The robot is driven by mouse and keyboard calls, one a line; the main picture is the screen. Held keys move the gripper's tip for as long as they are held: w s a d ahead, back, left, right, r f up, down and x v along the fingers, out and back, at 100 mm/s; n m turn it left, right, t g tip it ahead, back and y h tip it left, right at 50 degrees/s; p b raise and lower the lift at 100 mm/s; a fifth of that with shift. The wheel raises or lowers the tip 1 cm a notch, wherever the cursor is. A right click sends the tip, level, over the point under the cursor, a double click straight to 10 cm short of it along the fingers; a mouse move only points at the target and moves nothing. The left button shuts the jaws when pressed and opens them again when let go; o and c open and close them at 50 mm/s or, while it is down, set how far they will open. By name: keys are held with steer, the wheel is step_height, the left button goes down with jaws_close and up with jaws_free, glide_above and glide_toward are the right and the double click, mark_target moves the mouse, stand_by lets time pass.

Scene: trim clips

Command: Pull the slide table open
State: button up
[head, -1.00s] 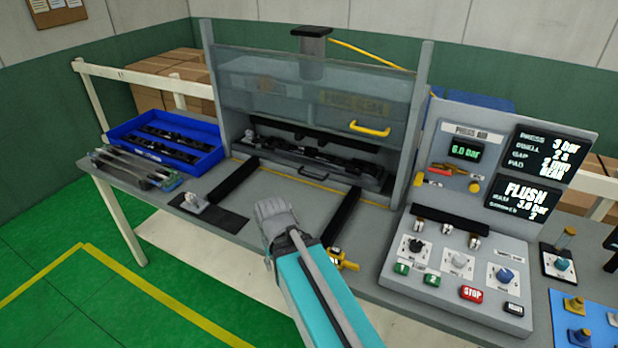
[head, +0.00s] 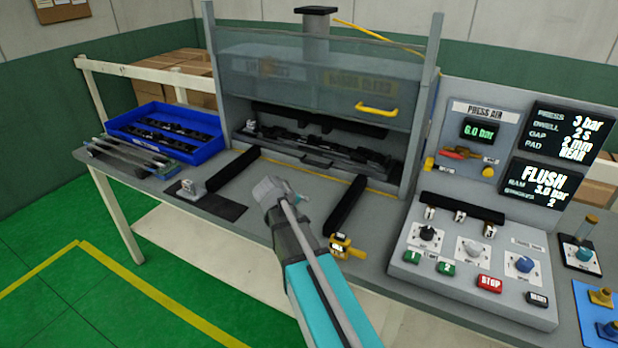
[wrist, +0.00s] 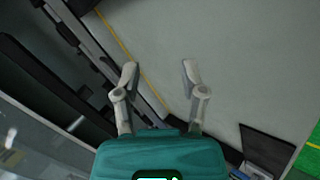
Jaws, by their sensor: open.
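The slide table (head: 345,165) is a dark tray carrying black parts inside the press, under the clear guard. A dark handle (head: 316,160) is on its front edge. It sits back inside the press, behind the yellow line. Two black rails, left (head: 233,168) and right (head: 346,206), run forward from the press across the bench. My gripper (head: 268,187) is above the bench between these rails, in front of the handle and apart from it. In the wrist view my gripper (wrist: 160,70) has its fingers spread, with nothing between them but grey bench and the yellow line.
The clear guard (head: 310,88) with a yellow handle (head: 373,106) hangs above the opening. A blue bin (head: 205,152) and thin strips (head: 130,157) lie left. A small grey fixture on a black mat (head: 227,211), a yellow gauge (head: 343,246) and the control panel (head: 475,255) stand nearby.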

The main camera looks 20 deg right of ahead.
mark_target(312, 164)
steer(key=w+d+n+t+h+b, duration=0.1)
steer(key=w+b, duration=0.1)
steer(key=w, duration=0.3)
steer(key=w+d+n+t+h+b, duration=0.2)
steer(key=w+b, duration=0.1)
steer(key=w, duration=0.2)
steer(key=w+d+n+t+h+b, duration=0.1)
steer(key=w+t+b, duration=0.1)
steer(key=w, duration=0.3)
steer(key=shift+d+f+n+b, duration=0.3)
steer(key=shift+n+b, duration=0.1)
steer(key=shift+b, duration=0.15)
steer(key=shift+w+r+n+h, duration=0.25)
steer(key=shift+n+h, duration=0.05)
steer(key=b+x, duration=0.3)
steer(key=x, duration=1)
steer(key=shift+w+d, duration=0.3)
jaws_close()
